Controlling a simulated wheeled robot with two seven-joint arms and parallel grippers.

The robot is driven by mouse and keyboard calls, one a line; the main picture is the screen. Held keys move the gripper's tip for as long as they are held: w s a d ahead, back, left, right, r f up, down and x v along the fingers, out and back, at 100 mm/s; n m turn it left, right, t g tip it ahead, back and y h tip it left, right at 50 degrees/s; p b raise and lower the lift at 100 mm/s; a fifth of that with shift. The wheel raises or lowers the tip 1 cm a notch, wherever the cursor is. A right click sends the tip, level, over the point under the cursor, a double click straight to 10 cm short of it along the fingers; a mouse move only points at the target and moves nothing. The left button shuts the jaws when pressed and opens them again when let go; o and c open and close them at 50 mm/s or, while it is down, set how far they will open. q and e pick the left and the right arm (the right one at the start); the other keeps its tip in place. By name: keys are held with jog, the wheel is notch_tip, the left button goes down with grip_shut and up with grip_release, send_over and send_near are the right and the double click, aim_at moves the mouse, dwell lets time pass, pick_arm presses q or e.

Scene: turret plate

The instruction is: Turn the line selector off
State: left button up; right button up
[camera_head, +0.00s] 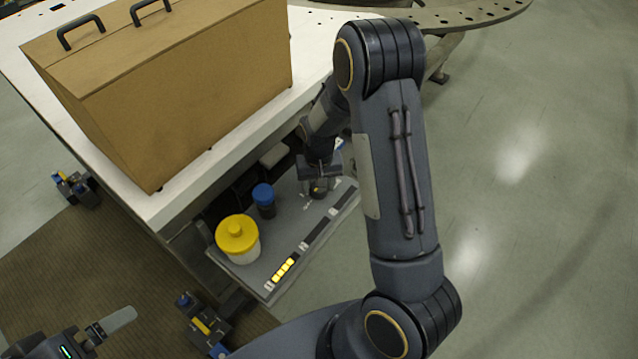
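A grey control panel (290,238) sits low beside the white table. At its far end a small dark round knob (319,188), which looks like the line selector, shows partly under my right gripper (318,172). The gripper is right at the knob, pointing down. The view is too small to tell whether its fingers are closed on the knob, and the knob's pointer and labels cannot be read. My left gripper (112,325) is at the lower left, away from the panel, partly cut off by the frame; its opening cannot be judged.
A yellow-lidded white tub (237,238) and a blue-capped dark jar (264,200) stand on the panel near the knob. A large brown case (170,90) covers much of the white table (195,185). Open floor lies right.

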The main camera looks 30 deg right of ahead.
jog(key=shift+o, duration=1)
jog(key=shift+r, duration=3.9)
